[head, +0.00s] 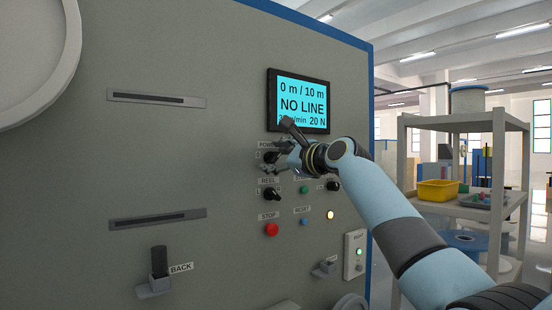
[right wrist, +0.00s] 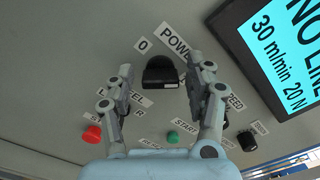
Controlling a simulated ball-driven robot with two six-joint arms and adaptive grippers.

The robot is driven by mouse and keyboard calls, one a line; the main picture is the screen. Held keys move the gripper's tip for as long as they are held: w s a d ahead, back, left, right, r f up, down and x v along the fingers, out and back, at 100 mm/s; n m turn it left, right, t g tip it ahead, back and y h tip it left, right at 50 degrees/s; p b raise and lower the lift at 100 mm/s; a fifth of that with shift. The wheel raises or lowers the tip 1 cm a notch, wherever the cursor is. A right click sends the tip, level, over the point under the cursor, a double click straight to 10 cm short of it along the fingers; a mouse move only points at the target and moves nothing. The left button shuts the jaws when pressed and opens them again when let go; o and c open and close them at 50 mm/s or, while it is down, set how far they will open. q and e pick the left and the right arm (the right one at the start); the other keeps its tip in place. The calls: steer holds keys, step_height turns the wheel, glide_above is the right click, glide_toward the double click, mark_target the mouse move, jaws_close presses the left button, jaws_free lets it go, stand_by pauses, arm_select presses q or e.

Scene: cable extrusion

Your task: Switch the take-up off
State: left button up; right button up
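The take-up machine's grey panel (head: 150,60) fills the left and middle of the head view. A black rotary knob labelled POWER (right wrist: 160,74) is on it, below the display; in the head view the knob (head: 269,157) is partly beside my gripper. A "0" label (right wrist: 142,44) is close to the knob in the right wrist view. My right gripper (right wrist: 161,72) is open, its two fingers apart on either side of the knob with gaps visible. In the head view the gripper (head: 285,150) is at the panel. My left gripper is not in view.
The display (head: 300,100) reads NO LINE, 0 m / 10 m. A shelf cart (head: 465,125) stands right.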

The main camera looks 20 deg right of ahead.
steer(key=c, duration=0.9)
steer(key=shift+c, duration=0.2)
steer(key=n, duration=0.3)
steer(key=shift+p, duration=0.35)
steer(key=n, duration=0.3)
steer(key=shift+f+n, duration=0.15)
steer(key=shift+n, duration=0.15)
steer(key=n, duration=0.2)
steer(key=n+b, duration=0.1)
steer(key=n, duration=0.2)
steer(key=shift+f+n+b, duration=0.2)
steer(key=shift+n+b, duration=0.1)
steer(key=n+b, duration=0.2)
steer(key=n, duration=0.3)
steer(key=shift+f+n, duration=0.1)
steer(key=shift+n, duration=0.2)
